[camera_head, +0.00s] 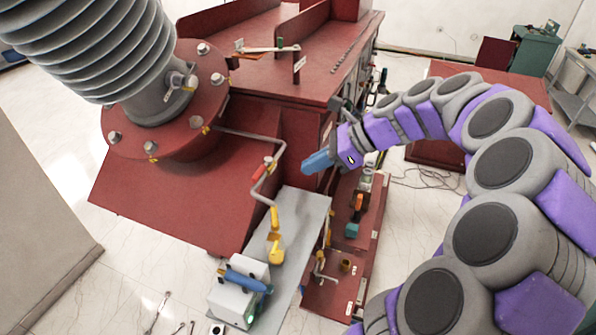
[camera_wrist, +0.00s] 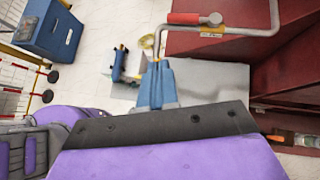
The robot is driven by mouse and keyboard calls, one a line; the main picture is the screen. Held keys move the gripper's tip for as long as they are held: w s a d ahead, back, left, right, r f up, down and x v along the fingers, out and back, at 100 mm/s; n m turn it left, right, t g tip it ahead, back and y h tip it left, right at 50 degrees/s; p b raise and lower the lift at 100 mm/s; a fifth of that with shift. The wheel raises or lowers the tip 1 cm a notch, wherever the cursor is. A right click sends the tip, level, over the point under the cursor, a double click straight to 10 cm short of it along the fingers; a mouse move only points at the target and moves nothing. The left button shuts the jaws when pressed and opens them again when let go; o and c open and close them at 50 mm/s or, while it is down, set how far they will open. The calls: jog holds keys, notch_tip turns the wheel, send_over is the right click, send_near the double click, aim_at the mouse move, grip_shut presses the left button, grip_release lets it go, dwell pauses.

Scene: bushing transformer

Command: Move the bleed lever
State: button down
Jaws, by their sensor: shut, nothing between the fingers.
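A bent grey pipe (camera_head: 282,152) runs from the red flange, with a small red lever handle (camera_head: 262,168) on it; this looks like the bleed lever. In the wrist view the red lever handle (camera_wrist: 186,18) is near the top, joined to a round grey valve hub (camera_wrist: 213,19) on the pipe. My gripper (camera_head: 306,168) has blue fingers and is right of the lever in the head view, apart from it. In the wrist view my gripper (camera_wrist: 157,64) is shut and empty, its tips below and left of the handle. Nothing hides the lever.
A grey table (camera_head: 308,205) stands below the pipe, with a yellow device (camera_head: 276,250) and a white-and-blue unit (camera_head: 240,290). The red transformer body (camera_head: 180,185) is at the left. A red bench with small parts (camera_head: 372,225) lies right of the table. A blue bin (camera_wrist: 55,28) stands on open floor.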

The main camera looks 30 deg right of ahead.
jog(key=n+g+h+b, duration=0.3)
jog(key=n+h+b, duration=0.15)
jog(key=n, duration=1.95)
send_near(262, 169)
jog(key=w+a+r+n+h+b, duration=0.1)
jog(key=w+a+r+n+b, duration=0.2)
jog(key=a+n, duration=0.45)
notch_tip(262, 169, down, 10)
jog(key=d+n+p, duration=0.1)
jog(key=d+p, duration=0.1)
